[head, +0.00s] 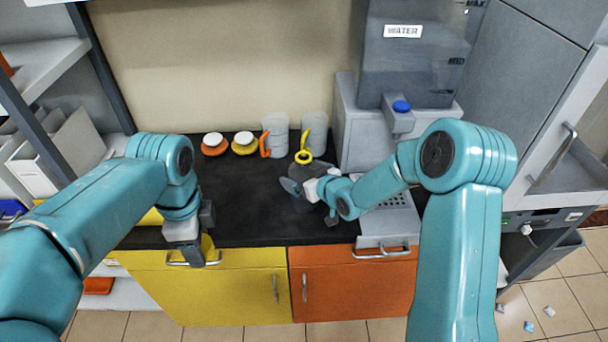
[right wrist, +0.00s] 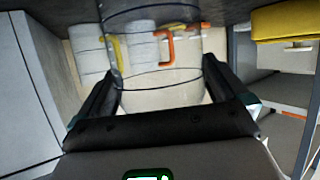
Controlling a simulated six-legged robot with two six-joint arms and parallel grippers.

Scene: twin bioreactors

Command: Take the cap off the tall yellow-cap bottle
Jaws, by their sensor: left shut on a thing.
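A dark, see-through bottle (head: 306,172) with a yellow ring at its top (head: 304,157) stands at the counter's middle. My right gripper (head: 311,201) is around its body from the front. In the right wrist view the clear body (right wrist: 160,90) lies between both fingers. Whether they press on it I cannot tell. The inside of the yellow ring looks dark, not yellow. My left gripper (head: 192,252) is at the counter's front edge, far left of the bottle, shut on a yellow piece (head: 209,246). The gripper hides most of that piece, so its shape is unclear.
A water dispenser (head: 370,140) stands right of the bottle. The dark counter (head: 245,215) is clear between my grippers.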

